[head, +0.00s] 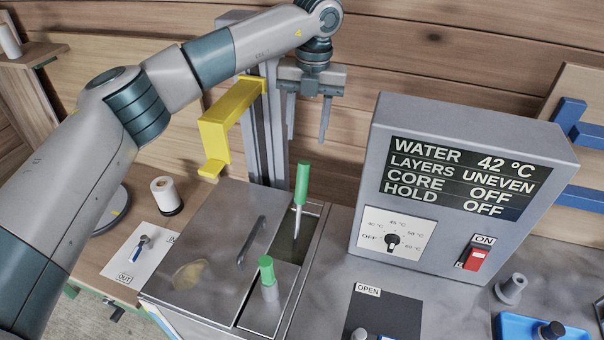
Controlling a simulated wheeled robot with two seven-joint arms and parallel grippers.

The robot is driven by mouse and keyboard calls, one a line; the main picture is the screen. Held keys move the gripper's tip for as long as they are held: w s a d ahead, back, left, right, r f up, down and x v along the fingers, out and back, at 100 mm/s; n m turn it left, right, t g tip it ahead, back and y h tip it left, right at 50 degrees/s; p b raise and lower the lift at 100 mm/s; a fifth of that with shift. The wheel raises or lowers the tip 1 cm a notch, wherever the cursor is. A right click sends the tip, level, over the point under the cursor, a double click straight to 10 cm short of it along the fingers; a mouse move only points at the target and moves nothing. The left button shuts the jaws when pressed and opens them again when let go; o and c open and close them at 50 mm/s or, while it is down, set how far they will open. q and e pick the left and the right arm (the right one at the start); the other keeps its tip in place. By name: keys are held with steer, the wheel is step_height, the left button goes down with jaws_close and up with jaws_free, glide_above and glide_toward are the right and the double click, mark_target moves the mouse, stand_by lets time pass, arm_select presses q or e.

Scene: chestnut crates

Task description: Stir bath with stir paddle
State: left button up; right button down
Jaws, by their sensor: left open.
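The bath is a metal tank with a lid (205,250) and a narrow open slot (308,222) showing dark water. A tool with a green handle (302,182) and a pale tapered shaft stands nearly upright at that slot; it looks like the stir paddle. Its lower end is hard to make out. A second, shorter green-topped piece (267,270) stands on the metal front part of the bath. My left gripper (308,138) points down, open and empty, above and behind the green-handled tool, apart from it. My right gripper is not in view.
A grey control box (360,180) stands right of the bath; its display reads water 42 °C, layers uneven, core off, hold off. A yellow bracket (225,125) on a post stands behind the bath. A blue tray (515,325) lies front right.

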mark_target(302, 185)
arm_select(q)
steer(key=f+p, duration=0.2)
steer(key=f, duration=0.3)
steer(key=f+p, duration=0.2)
steer(key=f, duration=0.3)
steer(key=a+f+p, duration=0.1)
steer(key=f+p, duration=0.2)
steer(key=f, duration=0.3)
steer(key=shift+s, duration=0.1)
steer(key=shift+f, duration=0.55)
jaws_close()
